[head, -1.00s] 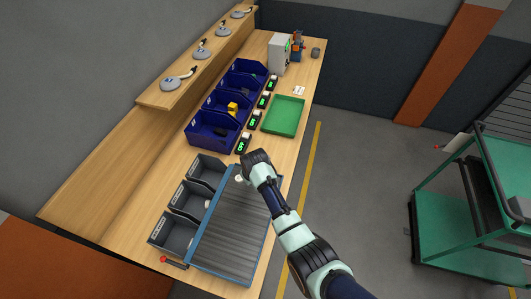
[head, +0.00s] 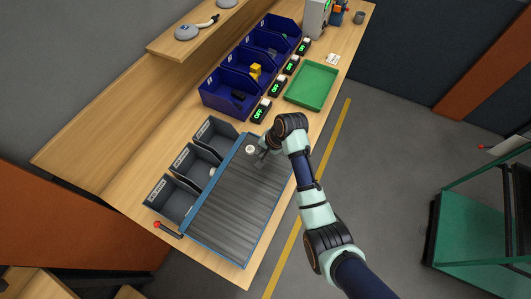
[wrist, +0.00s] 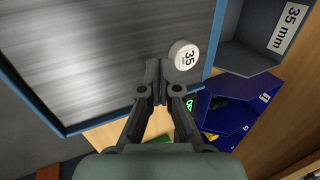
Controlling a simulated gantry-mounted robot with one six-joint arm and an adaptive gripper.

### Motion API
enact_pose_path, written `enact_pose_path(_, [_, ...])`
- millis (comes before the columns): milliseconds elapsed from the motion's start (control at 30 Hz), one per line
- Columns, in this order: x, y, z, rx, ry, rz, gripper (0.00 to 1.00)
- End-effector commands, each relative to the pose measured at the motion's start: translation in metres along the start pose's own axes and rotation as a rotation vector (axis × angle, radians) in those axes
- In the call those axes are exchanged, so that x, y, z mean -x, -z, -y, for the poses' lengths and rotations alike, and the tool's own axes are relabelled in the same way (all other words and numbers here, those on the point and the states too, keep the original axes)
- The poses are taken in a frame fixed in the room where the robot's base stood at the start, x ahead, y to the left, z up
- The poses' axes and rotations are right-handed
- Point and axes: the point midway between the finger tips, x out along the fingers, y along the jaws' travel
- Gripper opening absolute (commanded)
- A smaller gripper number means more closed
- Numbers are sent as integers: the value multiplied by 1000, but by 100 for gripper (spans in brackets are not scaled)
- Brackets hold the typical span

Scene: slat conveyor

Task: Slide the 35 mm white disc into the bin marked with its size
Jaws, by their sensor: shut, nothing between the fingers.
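The white disc (head: 250,149), printed 35, lies on the slat conveyor (head: 240,205) near its far left corner. In the wrist view the disc (wrist: 184,55) lies just right of my fingertips; whether they touch it I cannot tell. My gripper (head: 263,155) is shut and empty, low over the slats beside the disc. It also shows in the wrist view (wrist: 156,65). The grey bin (head: 228,142) farthest along the row stands beyond the conveyor's blue edge. In the wrist view this bin (wrist: 236,45) carries a 35 mm label.
Two more grey bins, the middle one (head: 191,170) and the near one (head: 172,207), line the conveyor's left side. A small pale thing sits in the middle bin. Blue bins (head: 235,85) and a green tray (head: 311,86) stand farther back. A red-knobbed lever (head: 157,225) is at front left.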

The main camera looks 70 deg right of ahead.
Motion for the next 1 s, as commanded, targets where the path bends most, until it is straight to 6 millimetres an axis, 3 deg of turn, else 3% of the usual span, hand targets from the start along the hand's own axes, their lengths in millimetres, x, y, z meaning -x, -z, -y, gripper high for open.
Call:
enact_pose_path(67, [-14, 0, -2, 1, 1, 0, 0])
enact_pose_path(467, [-12, 0, 2, 1, 0, 0, 0])
enact_pose_path(1000, [-21, 0, 22, 2, 1, 0, 0])
